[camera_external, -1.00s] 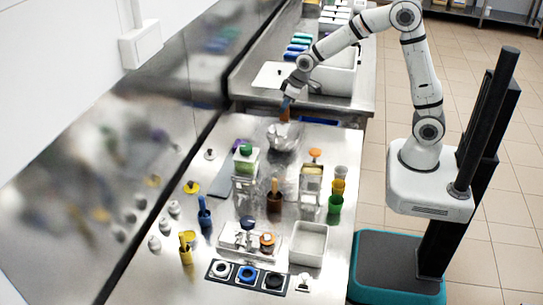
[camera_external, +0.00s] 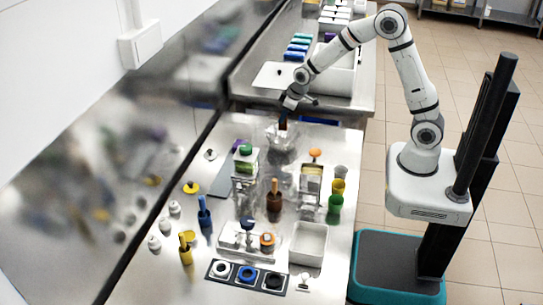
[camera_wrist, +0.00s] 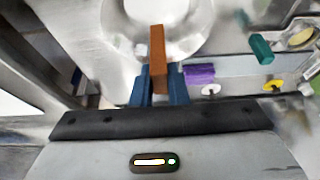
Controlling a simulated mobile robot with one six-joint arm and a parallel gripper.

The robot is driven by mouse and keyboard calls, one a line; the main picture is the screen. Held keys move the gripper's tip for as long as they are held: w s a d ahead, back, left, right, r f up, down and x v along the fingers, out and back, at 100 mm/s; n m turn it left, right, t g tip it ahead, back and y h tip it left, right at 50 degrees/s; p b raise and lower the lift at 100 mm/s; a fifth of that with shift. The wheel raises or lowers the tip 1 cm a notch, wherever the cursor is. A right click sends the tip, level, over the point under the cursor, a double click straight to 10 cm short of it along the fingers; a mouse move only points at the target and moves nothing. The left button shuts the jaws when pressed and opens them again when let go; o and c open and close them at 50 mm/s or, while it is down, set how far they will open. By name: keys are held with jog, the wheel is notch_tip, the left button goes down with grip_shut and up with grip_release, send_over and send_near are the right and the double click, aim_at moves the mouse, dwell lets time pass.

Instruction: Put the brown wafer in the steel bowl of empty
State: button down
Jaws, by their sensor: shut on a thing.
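My gripper (camera_external: 284,112) is shut on the brown wafer (camera_wrist: 157,62). In the wrist view the wafer stands out beyond the blue fingertips (camera_wrist: 163,92) and overlaps the steel bowl (camera_wrist: 195,40) behind it. In the external view the wafer is a small dark piece at the fingertips, just above the steel bowl (camera_external: 281,140) at the far part of the near table. Whether the wafer touches the bowl cannot be told. The inside of the bowl is partly hidden.
A green-capped jar (camera_external: 246,152) and an orange-capped container (camera_external: 314,156) stand near the bowl. A brown bottle (camera_external: 274,200), stacked yellow and green cups (camera_external: 336,203) and a white tray (camera_external: 308,244) stand nearer. A purple block (camera_wrist: 200,74) shows in the wrist view.

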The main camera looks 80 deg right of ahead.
aim_at(283, 130)
jog(key=shift+f+b, duration=0.8)
jog(key=shift+f, duration=1.05)
jog(key=c, duration=1.3)
grip_release()
jog(key=shift+c, duration=0.2)
jog(key=shift+r, duration=0.1)
notch_tip(283, 130, up, 7)
jog(key=p, duration=0.4)
